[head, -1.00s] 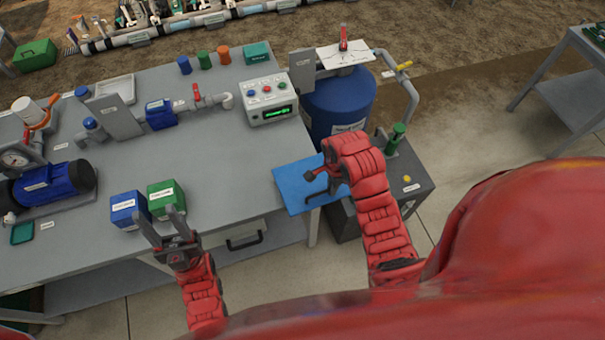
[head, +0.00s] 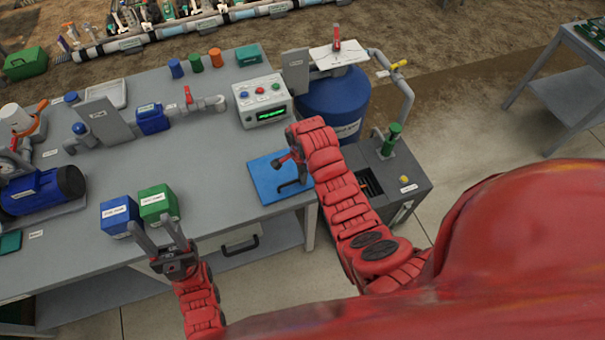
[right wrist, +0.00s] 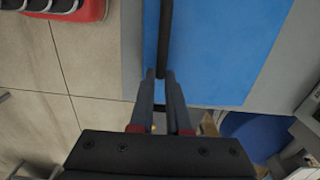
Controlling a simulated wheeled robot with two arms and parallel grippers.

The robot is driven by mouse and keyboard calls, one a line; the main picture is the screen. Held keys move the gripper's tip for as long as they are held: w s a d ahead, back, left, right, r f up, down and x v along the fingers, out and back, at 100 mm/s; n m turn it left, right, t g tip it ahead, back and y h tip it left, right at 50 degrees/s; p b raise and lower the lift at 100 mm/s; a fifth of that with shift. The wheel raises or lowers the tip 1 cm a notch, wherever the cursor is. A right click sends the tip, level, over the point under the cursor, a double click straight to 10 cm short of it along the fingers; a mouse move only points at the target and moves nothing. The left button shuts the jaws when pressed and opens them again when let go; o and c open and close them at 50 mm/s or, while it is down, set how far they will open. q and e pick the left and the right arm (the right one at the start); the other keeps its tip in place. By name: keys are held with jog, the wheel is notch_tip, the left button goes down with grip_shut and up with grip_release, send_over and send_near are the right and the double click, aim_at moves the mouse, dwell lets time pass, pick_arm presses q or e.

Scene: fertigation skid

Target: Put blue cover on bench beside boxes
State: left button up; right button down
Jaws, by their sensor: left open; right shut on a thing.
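The blue cover (head: 265,180) is a flat panel with a dark bar handle. It lies over the right front part of the grey bench (head: 215,150); I cannot tell whether it touches the top. My right gripper (head: 283,163) is shut on the handle. In the right wrist view the right gripper's fingers (right wrist: 161,76) close on the bar, above the blue cover (right wrist: 225,50). The blue box (head: 120,215) and green box (head: 158,203) stand side by side at the bench's front, left of the cover. My left gripper (head: 165,238) is open and empty just in front of them.
A control box (head: 262,100) with buttons stands behind the cover. A blue tank (head: 335,105) and a dark grey cabinet (head: 400,170) with an open top slot are to the right. Bench top between the green box and the cover is clear. A drawer handle (head: 240,246) is below.

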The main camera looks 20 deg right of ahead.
jog(key=c, duration=0.9)
grip_release()
